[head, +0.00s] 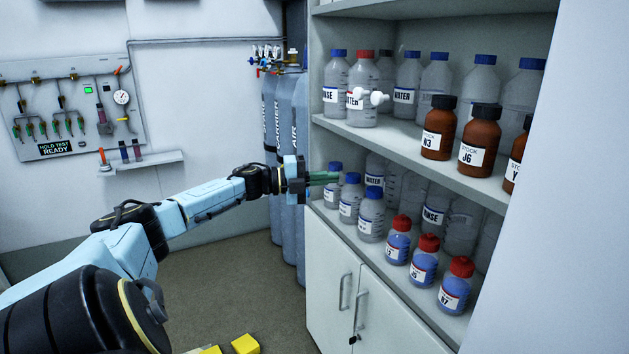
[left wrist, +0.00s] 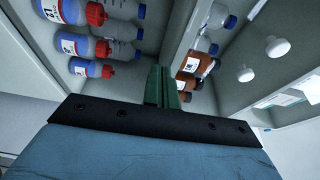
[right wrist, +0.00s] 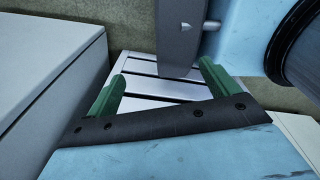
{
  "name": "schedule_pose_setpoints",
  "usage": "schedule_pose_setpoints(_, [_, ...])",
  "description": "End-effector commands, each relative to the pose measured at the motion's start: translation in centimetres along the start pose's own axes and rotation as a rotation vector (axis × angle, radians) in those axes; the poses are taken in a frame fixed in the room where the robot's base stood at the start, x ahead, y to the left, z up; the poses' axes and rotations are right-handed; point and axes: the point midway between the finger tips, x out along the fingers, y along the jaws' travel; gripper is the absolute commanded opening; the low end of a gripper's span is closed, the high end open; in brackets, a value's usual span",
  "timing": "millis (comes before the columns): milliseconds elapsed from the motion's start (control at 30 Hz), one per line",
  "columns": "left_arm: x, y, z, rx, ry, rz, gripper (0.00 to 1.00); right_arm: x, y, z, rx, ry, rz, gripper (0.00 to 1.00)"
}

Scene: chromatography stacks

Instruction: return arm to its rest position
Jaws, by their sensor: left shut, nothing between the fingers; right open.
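My left arm reaches in from the left in the head view. My left gripper (head: 325,178) is at the front of the cabinet, near the left end of the lower shelf, beside the blue-capped bottles. Its green fingers are shut with nothing between them; they also show closed together in the left wrist view (left wrist: 164,88). My right gripper (right wrist: 160,88) is open and empty in the right wrist view, with its two green fingers wide apart. The right arm is not visible in the head view.
Several red-capped bottles (head: 423,259) and blue-capped bottles (head: 371,214) stand on the lower shelf. Brown stock bottles (head: 478,142) stand above. Cabinet doors (head: 375,310) with handles are below. Gas cylinders (head: 285,120) stand behind my left gripper. The floor (head: 225,290) in front is mostly clear.

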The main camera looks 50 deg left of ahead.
Motion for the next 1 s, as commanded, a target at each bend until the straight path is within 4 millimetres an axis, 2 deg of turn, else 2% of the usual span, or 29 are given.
schedule_pose_setpoints(300, [-2.6, 0.1, -0.1, 0.0, 0.004, 0.005, 0.0, -0.1, 0.0, 0.1, 0.0, -0.002, -0.001, 0.87])
schedule_pose_setpoints(767, [-3.1, 0.3, -0.1, -0.005, 0.0, 0.003, 0.0, -0.1, -1.0, -0.1, 0.006, 0.0, -0.013, 0.87])
schedule_pose_setpoints(867, [-3.4, 2.5, 0.4, -0.053, -0.043, 0.005, 0.0, -0.1, -1.1, -0.1, 0.006, 0.0, -0.014, 0.87])
schedule_pose_setpoints(967, [-4.0, 7.6, 1.1, -0.16, -0.141, 0.012, 0.0, -0.1, -1.1, -0.1, 0.006, 0.0, -0.013, 0.87])
schedule_pose_setpoints(1000, [-4.4, 10.4, 1.2, -0.216, -0.192, 0.019, 0.0, -0.1, -1.1, -0.1, 0.006, 0.0, -0.013, 0.87])
